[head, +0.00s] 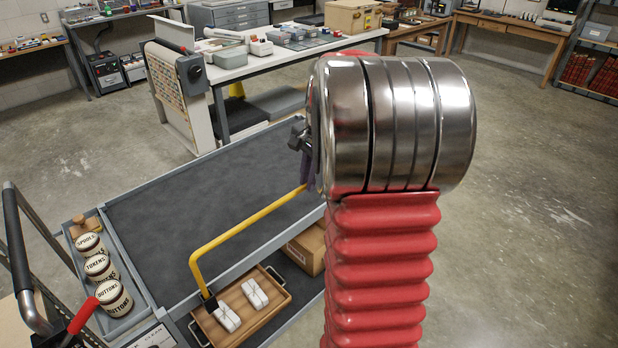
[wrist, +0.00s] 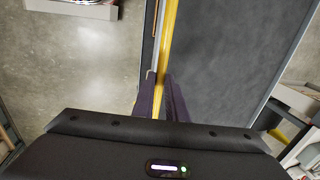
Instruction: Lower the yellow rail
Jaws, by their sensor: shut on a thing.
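The yellow rail (head: 243,229) is a thin bar along the near long side of a cart with a dark top (head: 200,208). Its left end bends down to a black fitting (head: 210,304). Its right part is hidden behind my arm. My gripper (head: 306,172) is at the rail's visible right end, its dark fingers partly hidden by my wrist. In the wrist view the rail (wrist: 168,38) runs in between the two fingers of my gripper (wrist: 160,84), which are shut on it.
A grey tray (head: 141,318) with labelled jars (head: 100,267) adjoins the cart's left end. A wooden tray (head: 288,297) with white items and a cardboard box (head: 308,249) are low beneath the rail. A white table (head: 285,50) stands behind. Floor at right is clear.

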